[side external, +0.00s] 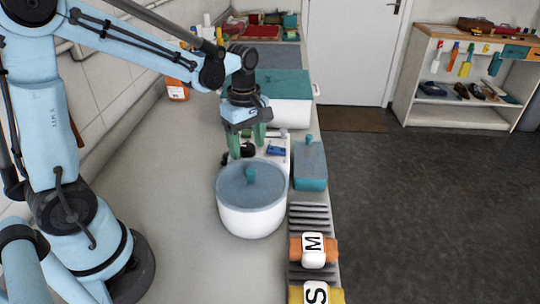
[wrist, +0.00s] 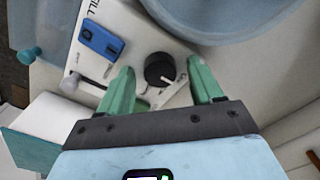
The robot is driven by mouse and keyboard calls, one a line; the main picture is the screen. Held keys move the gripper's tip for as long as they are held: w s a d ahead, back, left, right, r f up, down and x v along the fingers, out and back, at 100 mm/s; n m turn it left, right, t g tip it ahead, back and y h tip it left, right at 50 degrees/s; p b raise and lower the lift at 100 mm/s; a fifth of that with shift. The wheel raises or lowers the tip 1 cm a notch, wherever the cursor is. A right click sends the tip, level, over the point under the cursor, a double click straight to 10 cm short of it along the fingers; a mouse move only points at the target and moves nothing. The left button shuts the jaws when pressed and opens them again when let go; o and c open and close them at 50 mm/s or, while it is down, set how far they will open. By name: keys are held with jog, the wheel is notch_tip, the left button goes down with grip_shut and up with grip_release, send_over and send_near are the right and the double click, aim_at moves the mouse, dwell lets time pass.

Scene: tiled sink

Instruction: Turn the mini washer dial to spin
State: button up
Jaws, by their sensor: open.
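The mini washer (side external: 252,212) is a white round tub with a blue-grey lid on the counter. Its white control panel (wrist: 135,28) is behind the tub in the side view. A round black dial (wrist: 159,70) with a pale pointer mark sits on the panel; it also shows in the side view (side external: 248,150), partly hidden by a finger. My gripper (wrist: 161,67) is open, its green fingers on either side of the dial, with gaps visible. In the side view my gripper (side external: 247,149) points down over the panel. Most dial lettering is hidden or unreadable.
A blue switch (wrist: 101,40) and a pale lever (wrist: 84,82) are on the panel beside the dial. A teal-lidded white box (side external: 290,112) stands behind, and a teal container (side external: 310,166) stands to the right. The counter left of the tub is clear.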

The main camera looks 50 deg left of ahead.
jog(key=shift+c, duration=0.4)
jog(key=c, duration=1)
jog(key=shift+m, duration=0.3)
jog(key=m, duration=1.1)
jog(key=shift+m, duration=2.1)
